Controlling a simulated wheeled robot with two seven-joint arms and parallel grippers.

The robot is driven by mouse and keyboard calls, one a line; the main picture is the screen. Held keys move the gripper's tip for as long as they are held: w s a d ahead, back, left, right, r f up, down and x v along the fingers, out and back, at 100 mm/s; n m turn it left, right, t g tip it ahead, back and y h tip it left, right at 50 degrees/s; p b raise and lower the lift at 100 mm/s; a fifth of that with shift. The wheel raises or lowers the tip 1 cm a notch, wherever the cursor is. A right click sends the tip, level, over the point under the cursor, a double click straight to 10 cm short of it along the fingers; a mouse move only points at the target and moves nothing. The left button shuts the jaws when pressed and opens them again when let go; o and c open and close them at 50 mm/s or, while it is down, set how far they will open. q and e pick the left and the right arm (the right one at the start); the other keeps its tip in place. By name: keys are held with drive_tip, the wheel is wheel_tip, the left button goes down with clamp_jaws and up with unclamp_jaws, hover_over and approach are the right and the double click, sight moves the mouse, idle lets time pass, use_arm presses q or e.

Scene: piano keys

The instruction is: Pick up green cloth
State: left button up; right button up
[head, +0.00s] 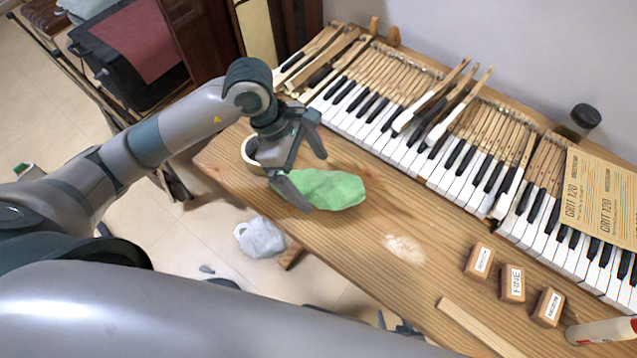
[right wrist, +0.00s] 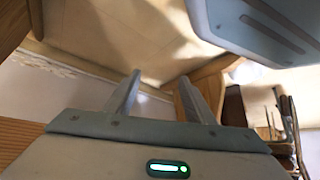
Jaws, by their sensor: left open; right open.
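The green cloth (head: 335,190) lies flat and slightly rumpled on the wooden table, near its front edge. My left gripper (head: 313,180) is open at the left end of the cloth. One finger overlaps the cloth's near left edge in the head view, and the other is just beyond its far edge. I cannot tell whether the fingers touch the cloth. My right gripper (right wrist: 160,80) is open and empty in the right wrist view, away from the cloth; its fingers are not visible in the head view.
Piano keys (head: 400,150) line the back of the wooden table (head: 330,245). Three labelled blocks (head: 512,284), a wooden strip (head: 480,327), a bottle (head: 600,331) and sandpaper sheets (head: 600,200) are at the right. The table's middle is mostly clear.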

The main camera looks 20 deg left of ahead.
sight(313, 179)
use_arm(q)
drive_tip(key=x, duration=0.2)
drive_tip(key=shift+d+f+p, duration=0.15)
drive_tip(key=shift+f+p, duration=0.15)
drive_tip(key=shift+f, duration=0.2)
use_arm(e)
drive_tip(key=shift+g, duration=0.6)
drive_tip(key=s, duration=0.1)
drive_tip(key=s+d+f, duration=0.1)
drive_tip(key=s+f, duration=0.1)
drive_tip(key=shift+s+d+f, duration=0.1)
drive_tip(key=shift+s+d, duration=0.2)
drive_tip(key=shift+s, duration=0.05)
drive_tip(key=shift+w, duration=0.15)
use_arm(q)
drive_tip(key=c, duration=1.2)
use_arm(e)
drive_tip(key=shift+a, duration=0.1)
use_arm(q)
drive_tip(key=shift+r, duration=0.1)
